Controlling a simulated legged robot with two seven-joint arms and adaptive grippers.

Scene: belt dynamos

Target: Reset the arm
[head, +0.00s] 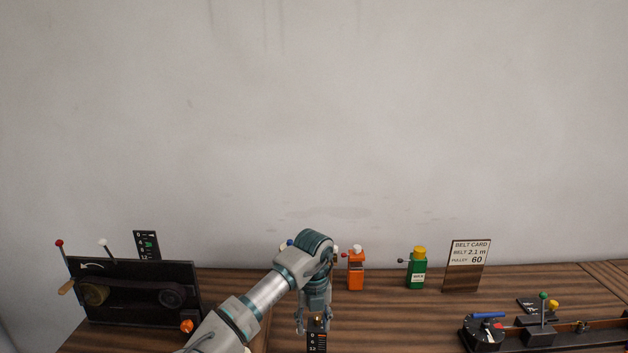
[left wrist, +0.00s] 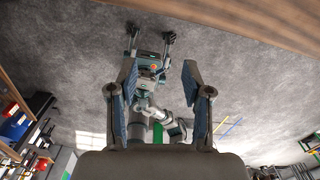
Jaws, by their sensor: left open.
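My left arm reaches in from the bottom of the head view and bends down at the wrist. My left gripper (head: 313,322) points down above the wooden table, near its front middle. In the left wrist view its two fingers (left wrist: 160,100) stand wide apart with nothing between them. Behind them are the grey floor and parts of my own body. A small dark marked plate (head: 317,342) shows just below the gripper in the head view; whether they touch I cannot tell. My right gripper is not clearly seen in either view.
A black belt machine (head: 135,290) stands at the left. An orange block (head: 356,272), a green bottle-like block (head: 417,270) and a belt card (head: 468,256) stand along the back. A black dial device (head: 487,333) is at the right. The table (head: 400,325) is clear between them.

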